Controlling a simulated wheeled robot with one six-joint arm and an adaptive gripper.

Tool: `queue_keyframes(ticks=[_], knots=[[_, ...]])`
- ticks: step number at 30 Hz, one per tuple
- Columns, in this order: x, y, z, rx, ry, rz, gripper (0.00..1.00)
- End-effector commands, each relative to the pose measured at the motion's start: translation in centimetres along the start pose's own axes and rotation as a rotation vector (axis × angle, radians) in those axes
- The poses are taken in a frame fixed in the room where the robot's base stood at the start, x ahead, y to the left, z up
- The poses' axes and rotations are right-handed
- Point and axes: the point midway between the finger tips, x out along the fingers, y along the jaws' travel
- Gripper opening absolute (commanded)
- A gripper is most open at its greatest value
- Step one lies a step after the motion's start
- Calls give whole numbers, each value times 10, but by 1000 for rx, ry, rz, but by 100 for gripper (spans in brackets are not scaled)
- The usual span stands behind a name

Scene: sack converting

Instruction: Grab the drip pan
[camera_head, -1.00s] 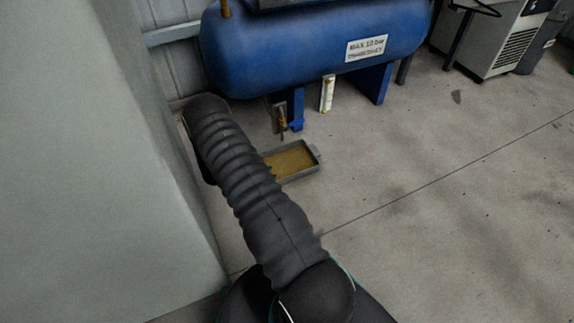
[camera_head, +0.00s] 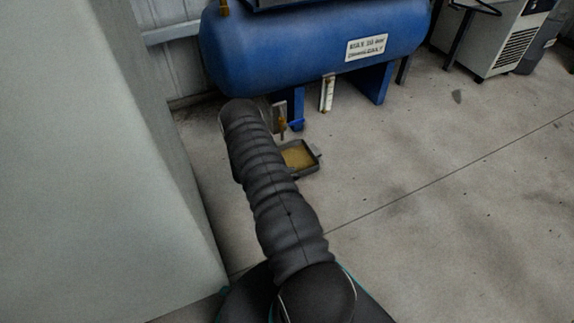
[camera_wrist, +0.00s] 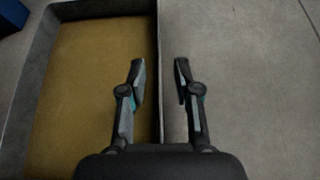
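The drip pan (camera_head: 300,158) is a shallow grey tray with yellowish-brown liquid or residue inside. It sits on the floor in front of the blue tank, partly hidden behind my arm in the head view. In the wrist view the pan (camera_wrist: 100,8) fills the left half, and its right wall runs up the middle. My gripper (camera_wrist: 159,68) is open and empty, one finger on the pan's inner side of that wall and one over the floor. I cannot tell how high the fingers are above the rim. The gripper is hidden in the head view.
A blue tank (camera_head: 310,45) on legs stands behind the pan, with a drain valve (camera_head: 282,127) close by. A pale cabinet or wall (camera_head: 90,160) rises at the left. A grey machine (camera_head: 490,40) stands at the back right. The floor at the right is clear.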

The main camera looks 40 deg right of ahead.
Motion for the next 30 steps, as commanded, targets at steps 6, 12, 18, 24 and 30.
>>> queue_keyframes(ticks=[6,12,18,24,30], knots=[[2,0,0,-1,0,1,32],[2,0,0,-1,0,1,0],[2,0,0,-1,0,1,0],[2,1,1,1,-1,2,0],[-3,1,10,2,-1,2,0]])
